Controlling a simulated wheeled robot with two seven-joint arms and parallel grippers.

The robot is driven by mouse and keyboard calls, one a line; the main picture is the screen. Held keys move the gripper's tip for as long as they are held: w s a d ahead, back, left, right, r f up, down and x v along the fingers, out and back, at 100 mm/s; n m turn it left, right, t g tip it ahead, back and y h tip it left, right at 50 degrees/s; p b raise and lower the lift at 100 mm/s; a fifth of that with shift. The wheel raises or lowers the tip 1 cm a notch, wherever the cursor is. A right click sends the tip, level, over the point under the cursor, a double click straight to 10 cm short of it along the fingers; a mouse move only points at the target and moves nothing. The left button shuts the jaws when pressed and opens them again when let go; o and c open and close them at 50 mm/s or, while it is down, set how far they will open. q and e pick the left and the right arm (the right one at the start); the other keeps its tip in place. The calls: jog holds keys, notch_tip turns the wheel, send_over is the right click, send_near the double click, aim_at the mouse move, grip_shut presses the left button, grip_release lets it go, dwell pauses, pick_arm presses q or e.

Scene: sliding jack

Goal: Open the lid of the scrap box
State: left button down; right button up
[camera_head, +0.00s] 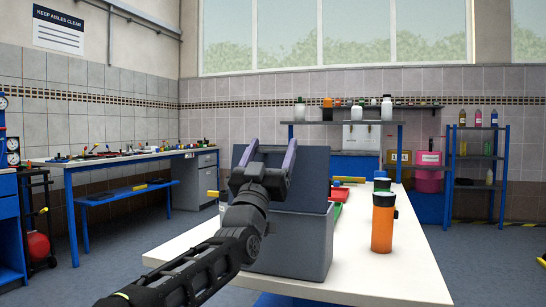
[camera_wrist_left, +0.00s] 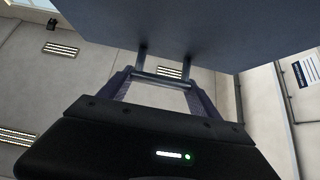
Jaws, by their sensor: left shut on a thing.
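The grey scrap box (camera_head: 290,245) stands on the white worktable. Its lid (camera_head: 316,178) is raised and stands roughly upright at the back of the box. The lid also shows as a dark panel across the top of the left wrist view (camera_wrist_left: 200,28). My left gripper (camera_head: 271,150) is in front of the lid, its purple fingers pointing up. In the left wrist view the lid's handle bar (camera_wrist_left: 165,80) lies between the fingers (camera_wrist_left: 162,86), and the gripper is shut on it. My arm hides part of the box's front and opening. My right gripper is not in view.
An orange bottle (camera_head: 382,222) stands right of the box on the worktable (camera_head: 400,270). A blue-framed bench (camera_head: 130,160) stands far left, shelves (camera_head: 478,165) far right.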

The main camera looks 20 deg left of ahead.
pick_arm(q)
jog(key=shift+s+f, duration=0.25)
jog(key=shift+s, duration=0.05)
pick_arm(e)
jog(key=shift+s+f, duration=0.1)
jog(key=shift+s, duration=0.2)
pick_arm(q)
jog(key=c, duration=0.5)
grip_release()
jog(key=o, duration=0.4)
jog(key=shift+r, duration=0.1)
jog(key=shift+b+v, duration=0.4)
jog(key=shift+v, duration=3.6)
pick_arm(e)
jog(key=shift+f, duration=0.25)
